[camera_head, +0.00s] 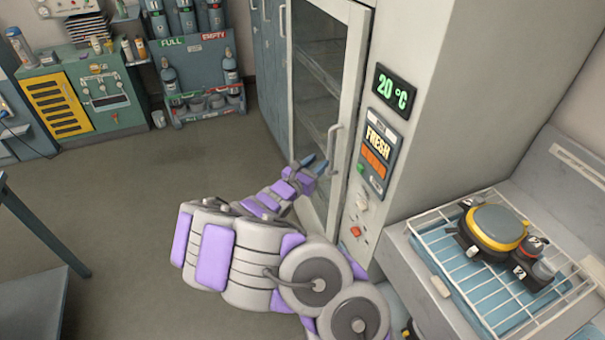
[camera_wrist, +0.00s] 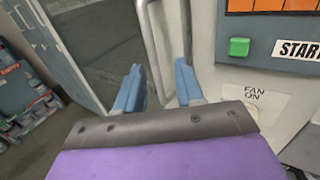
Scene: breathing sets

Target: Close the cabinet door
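The cabinet door (camera_head: 344,100) is a tall glass door with a pale frame, and shelves show through the glass. A vertical bar handle (camera_head: 333,148) sits on the right side of its frame. The door stands at or near its frame; I cannot tell how wide any gap is. My gripper (camera_head: 314,164) is in front of the door, just left of the handle in the head view. In the wrist view, my gripper (camera_wrist: 159,85) has its two blue fingers spread. The handle (camera_wrist: 153,45) shows between and beyond them, with no clear contact. My arm hides the lower door.
Right of the door is a panel with a 20 °C display (camera_head: 394,91) and buttons. A wire rack (camera_head: 440,253) holding a yellow-black device stands at right. A bottle stand (camera_head: 205,72) and green cabinet (camera_head: 90,90) are at the back.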

